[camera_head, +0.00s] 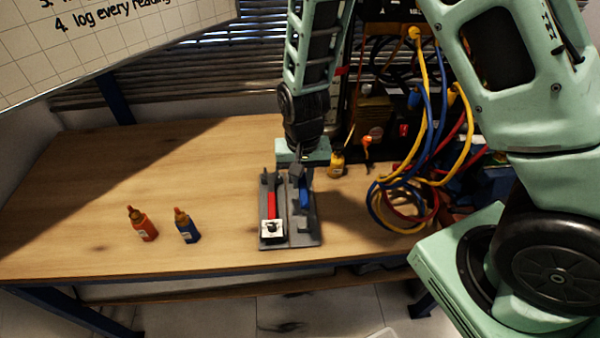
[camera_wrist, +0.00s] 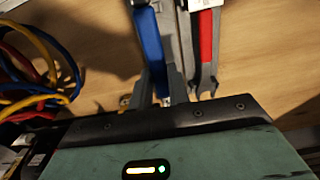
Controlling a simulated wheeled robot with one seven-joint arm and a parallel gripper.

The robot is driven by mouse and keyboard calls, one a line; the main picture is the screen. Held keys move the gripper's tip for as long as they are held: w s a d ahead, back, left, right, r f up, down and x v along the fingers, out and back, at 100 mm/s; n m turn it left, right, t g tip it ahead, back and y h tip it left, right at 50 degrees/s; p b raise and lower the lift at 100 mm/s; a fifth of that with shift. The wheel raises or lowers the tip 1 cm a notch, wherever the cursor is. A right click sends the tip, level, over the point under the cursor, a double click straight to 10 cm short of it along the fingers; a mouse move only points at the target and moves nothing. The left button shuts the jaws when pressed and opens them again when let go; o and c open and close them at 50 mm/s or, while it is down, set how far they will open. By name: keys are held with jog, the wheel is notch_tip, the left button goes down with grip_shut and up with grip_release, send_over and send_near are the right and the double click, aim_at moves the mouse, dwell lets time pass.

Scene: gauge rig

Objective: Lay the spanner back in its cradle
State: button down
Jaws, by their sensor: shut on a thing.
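The blue-handled spanner (camera_head: 304,196) is in my gripper (camera_head: 303,173), which is shut on it over the right side of the grey cradle (camera_head: 300,239). Its blue handle (camera_wrist: 149,42) also shows in the wrist view, running away from the gripper. The spanner is roughly in line with the cradle's length. I cannot tell whether it touches the cradle. The gripper hides part of the spanner and the cradle's far end.
A red-handled tool (camera_head: 271,205) lies in the cradle's left side, beside a white tag (camera_head: 271,229). Hanging hoses (camera_head: 385,205) crowd the right.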

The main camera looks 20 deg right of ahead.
jog(key=shift+f+b, duration=1.8)
jog(key=shift+f, duration=1.7)
jog(key=c, duration=1.3)
grip_release()
jog(key=shift+o, duration=0.2)
notch_tip(320, 180, up, 18)
jog(key=shift+f, duration=0.25)
